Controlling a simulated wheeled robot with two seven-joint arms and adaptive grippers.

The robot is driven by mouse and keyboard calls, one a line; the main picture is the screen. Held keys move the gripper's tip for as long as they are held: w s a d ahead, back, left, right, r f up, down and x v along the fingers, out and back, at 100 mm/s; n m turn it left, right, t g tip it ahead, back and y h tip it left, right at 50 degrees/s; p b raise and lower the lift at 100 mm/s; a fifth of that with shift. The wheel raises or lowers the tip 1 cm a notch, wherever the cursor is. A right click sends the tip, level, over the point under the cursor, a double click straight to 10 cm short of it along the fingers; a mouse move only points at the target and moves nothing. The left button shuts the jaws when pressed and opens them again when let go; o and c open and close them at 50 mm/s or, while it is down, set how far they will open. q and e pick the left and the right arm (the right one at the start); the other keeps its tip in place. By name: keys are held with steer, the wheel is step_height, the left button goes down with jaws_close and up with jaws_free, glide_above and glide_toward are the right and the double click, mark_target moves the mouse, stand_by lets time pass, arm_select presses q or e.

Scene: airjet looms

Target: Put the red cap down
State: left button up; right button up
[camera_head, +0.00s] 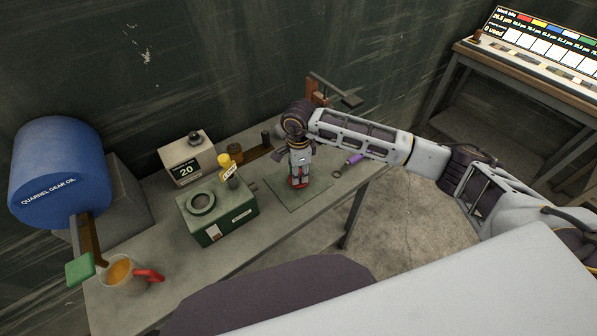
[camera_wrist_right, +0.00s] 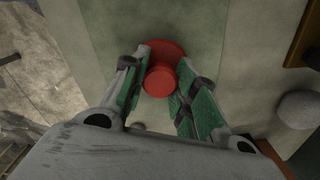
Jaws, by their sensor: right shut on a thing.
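The red cap (camera_wrist_right: 163,77) is between the fingertips of my right gripper (camera_wrist_right: 162,75) in the right wrist view. It has a wide flange and a smaller round knob. In the head view the right gripper (camera_head: 298,177) points down over a green mat (camera_head: 318,194) on the bench, with a bit of the red cap (camera_head: 297,185) showing at its tips. I cannot tell whether the cap touches the mat. My left gripper is not in view.
A green box (camera_head: 228,222) with a round opening stands left of the mat. A purple-handled tool (camera_head: 352,160) lies to its right. Behind are a grey display unit (camera_head: 187,160) and a blue oil drum (camera_head: 60,170); a jug (camera_head: 122,275) stands front left.

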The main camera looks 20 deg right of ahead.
steer(key=shift+f, duration=0.15)
steer(key=o, duration=1)
step_height(320, 180, up, 12)
steer(key=b, duration=0.1)
steer(key=shift+r, duration=0.2)
stand_by(0.5)
